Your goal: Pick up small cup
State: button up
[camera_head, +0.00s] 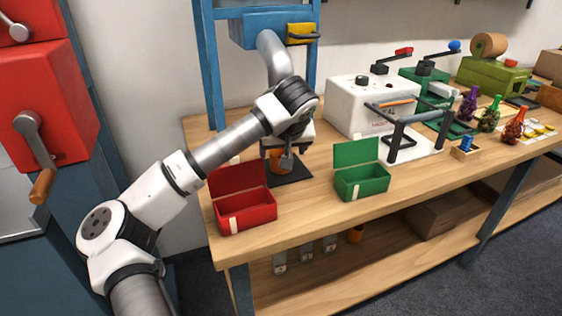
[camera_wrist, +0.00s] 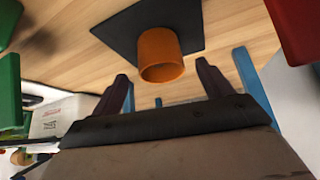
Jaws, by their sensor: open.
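A small orange cup (camera_wrist: 160,56) stands on a black square mat (camera_wrist: 125,30) on the wooden table. In the head view the cup (camera_head: 278,162) is partly hidden by my gripper (camera_head: 284,158), which is above and in front of it. In the wrist view my gripper (camera_wrist: 164,88) has its two dark fingers spread wide. The cup shows between and beyond the fingertips, and nothing is held.
An open red box (camera_head: 245,205) stands left of the mat (camera_head: 290,171) and an open green box (camera_head: 362,178) to its right. A blue frame with a grey pipe (camera_head: 280,55) rises behind. A white machine (camera_head: 352,103) stands further right.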

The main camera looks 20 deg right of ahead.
aim_at(281, 154)
jog(key=x, duration=0.3)
jog(key=shift+w+f, duration=0.1)
jog(key=shift+w, duration=0.05)
jog(key=shift+c, duration=0.2)
jog(key=c, duration=1.5)
